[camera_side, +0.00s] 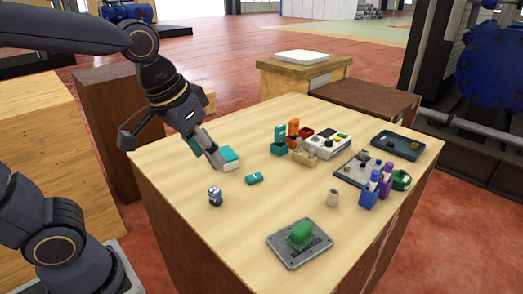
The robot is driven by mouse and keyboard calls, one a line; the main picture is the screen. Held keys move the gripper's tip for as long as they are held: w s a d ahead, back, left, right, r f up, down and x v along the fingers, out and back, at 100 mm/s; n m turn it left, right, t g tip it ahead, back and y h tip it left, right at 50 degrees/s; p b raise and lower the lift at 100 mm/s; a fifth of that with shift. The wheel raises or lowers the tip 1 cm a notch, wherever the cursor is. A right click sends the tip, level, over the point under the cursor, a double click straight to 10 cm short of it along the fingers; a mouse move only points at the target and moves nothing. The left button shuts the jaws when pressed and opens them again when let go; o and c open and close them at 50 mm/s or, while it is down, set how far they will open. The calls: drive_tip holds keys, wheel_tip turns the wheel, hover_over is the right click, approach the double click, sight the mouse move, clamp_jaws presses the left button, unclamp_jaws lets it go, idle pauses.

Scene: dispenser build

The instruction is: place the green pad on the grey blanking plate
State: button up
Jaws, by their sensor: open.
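The green pad (300,234) is a bright green block with rounded edges. It sits on the grey blanking plate (289,258), near the plate's middle, at the table's front. I cannot tell whether its underside lies fully flat. The plate is a flat, roughly square piece lying on the wood. My gripper (213,160) is open, well behind and to the left of the plate, apart from the pad. Its fingers point down beside a teal-and-white box (229,158). I cannot tell whether they touch that box.
A small can (215,197) and a teal block (254,178) stand between my gripper and the plate. Other parts and a dark tray (398,153) fill the back right.

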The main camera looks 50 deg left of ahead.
drive_tip(key=s+a+f+t, duration=0.1)
drive_tip(key=s+a, duration=0.2)
drive_tip(key=s, duration=0.3)
drive_tip(key=shift+s+a, duration=0.15)
drive_tip(key=shift+a, duration=0.2)
